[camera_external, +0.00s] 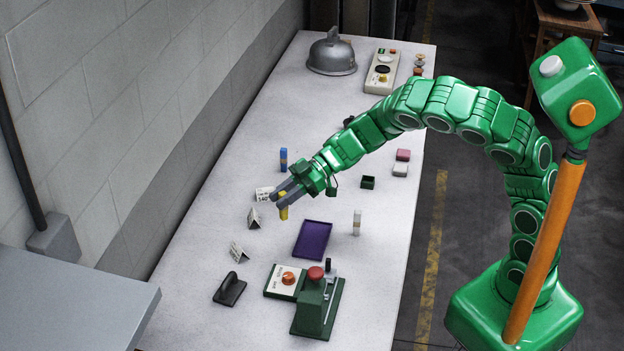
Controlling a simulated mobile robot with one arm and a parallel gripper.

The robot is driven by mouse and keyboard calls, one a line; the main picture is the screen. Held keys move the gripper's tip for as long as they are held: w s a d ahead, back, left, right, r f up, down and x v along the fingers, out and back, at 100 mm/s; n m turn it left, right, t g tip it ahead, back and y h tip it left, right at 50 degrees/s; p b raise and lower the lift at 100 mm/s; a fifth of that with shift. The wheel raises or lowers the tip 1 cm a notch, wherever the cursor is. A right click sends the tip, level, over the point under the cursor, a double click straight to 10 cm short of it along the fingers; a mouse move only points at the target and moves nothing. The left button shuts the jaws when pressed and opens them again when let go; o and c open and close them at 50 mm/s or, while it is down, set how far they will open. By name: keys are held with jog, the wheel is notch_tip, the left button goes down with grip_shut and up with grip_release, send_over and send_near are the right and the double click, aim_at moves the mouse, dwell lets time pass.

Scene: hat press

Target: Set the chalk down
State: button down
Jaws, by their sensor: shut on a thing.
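My gripper (284,196) reaches in from the right over the white table (200,245). Its grey fingers are shut on a small upright yellow stick, which looks like the chalk (283,212). The fingers cover part of it. I cannot tell whether its lower end touches the table. A similar blue stick (283,155) stands upright farther back, and a whitish one (357,220) stands at the front right.
A purple tray (312,240) lies just in front. Folded cards (254,218) stand to the left. A small dark green box (368,182) and pink and white blocks (402,162) sit right. A green press (318,305) and black-handled block (230,290) are nearer; a metal helmet (332,53) is at back.

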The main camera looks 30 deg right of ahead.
jog(key=s+a+n+g+h, duration=0.1)
jog(key=s+a+n+g, duration=0.35)
jog(key=s+a, duration=1.25)
jog(key=shift+g, duration=0.35)
jog(key=shift+w+a+f, duration=0.8)
jog(key=shift+a+f, duration=0.9)
jog(key=shift+f, duration=0.55)
jog(key=shift+w+a+f, duration=0.8)
jog(key=shift+a+f, duration=0.85)
jog(key=shift+f, duration=0.55)
jog(key=shift+w+a+f, duration=0.8)
jog(key=shift+a+f, duration=0.9)
jog(key=shift+f, duration=0.55)
jog(key=shift+f, duration=0.1)
jog(key=c, duration=0.9)
grip_release()
